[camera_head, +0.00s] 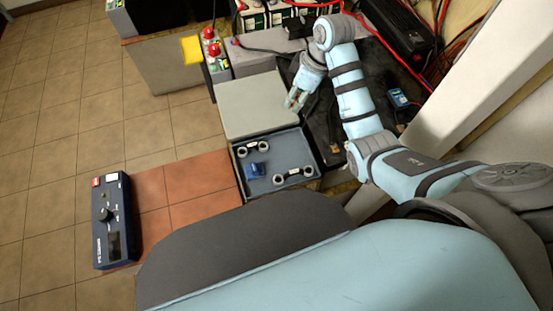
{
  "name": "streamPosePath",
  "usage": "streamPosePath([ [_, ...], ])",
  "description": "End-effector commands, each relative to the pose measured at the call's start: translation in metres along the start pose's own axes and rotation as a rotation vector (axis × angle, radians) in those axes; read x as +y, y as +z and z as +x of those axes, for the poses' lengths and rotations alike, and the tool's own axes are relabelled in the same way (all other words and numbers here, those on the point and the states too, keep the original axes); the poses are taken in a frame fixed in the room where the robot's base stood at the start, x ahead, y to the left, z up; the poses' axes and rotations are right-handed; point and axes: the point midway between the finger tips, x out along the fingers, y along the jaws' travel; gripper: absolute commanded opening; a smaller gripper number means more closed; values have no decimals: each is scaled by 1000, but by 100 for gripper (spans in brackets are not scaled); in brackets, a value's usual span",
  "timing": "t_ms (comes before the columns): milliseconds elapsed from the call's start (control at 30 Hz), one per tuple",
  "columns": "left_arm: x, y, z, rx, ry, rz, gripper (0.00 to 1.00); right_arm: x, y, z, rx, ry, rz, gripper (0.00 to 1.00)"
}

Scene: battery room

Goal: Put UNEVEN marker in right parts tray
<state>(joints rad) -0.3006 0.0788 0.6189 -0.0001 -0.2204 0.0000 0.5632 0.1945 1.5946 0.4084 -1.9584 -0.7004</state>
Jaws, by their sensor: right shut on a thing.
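My right gripper (296,98) is over the right edge of a flat grey panel (254,120), close to the dark bench surface. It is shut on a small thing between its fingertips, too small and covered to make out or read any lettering. A grey-blue parts tray (294,148) stands just below the panel in the picture. It holds a small blue thing (256,170) and two dark pieces with pale rings at their ends, one upper left (252,147) and one lower right (292,174). My gripper is above and apart from this tray in the picture. My left gripper is not in view.
Red knobs (209,33) on a control box and a yellow piece (191,50) are at the upper left of the panel. Batteries with red and black cables (268,16) line the top. A dark-blue meter (113,221) is at left. Tiled floor lies open there.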

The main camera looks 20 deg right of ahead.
Motion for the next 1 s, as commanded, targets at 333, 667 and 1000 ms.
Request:
streamPosePath([
  [333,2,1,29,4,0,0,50,-18,25,55,-4,-90,-300,7],
  [667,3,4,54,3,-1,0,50,-16,51,150,-2,-83,-299,7],
  [1000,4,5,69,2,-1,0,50,-16,63,195,-1,-81,-298,7],
])
